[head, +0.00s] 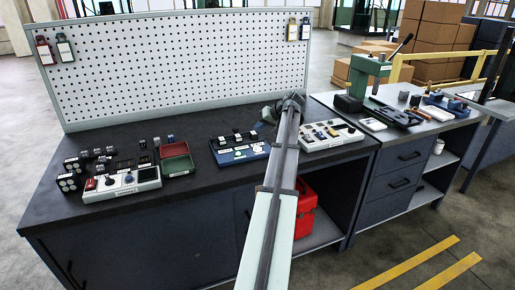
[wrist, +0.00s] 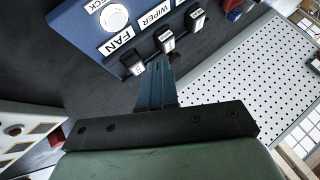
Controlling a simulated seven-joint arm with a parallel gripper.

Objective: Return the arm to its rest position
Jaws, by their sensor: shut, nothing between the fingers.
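My gripper shows in the wrist view (wrist: 156,85) with its dark fingers together and nothing between them. In the head view, my gripper (head: 270,113) is at the end of my outstretched arm, over the back of the dark workbench (head: 200,190), and its fingers are too small to make out. In the wrist view the fingertips appear beside the switches of a blue panel (wrist: 140,35) labelled FAN and WIPER. I cannot tell the gap. The blue panel also shows in the head view (head: 238,155), left of my arm.
A white panel (head: 333,137) lies right of my arm, another white panel (head: 122,187) at left beside small trays (head: 177,163) and black parts. A pegboard (head: 180,60) stands behind. A green press (head: 368,72) stands on the right bench. A red box (head: 306,212) is below.

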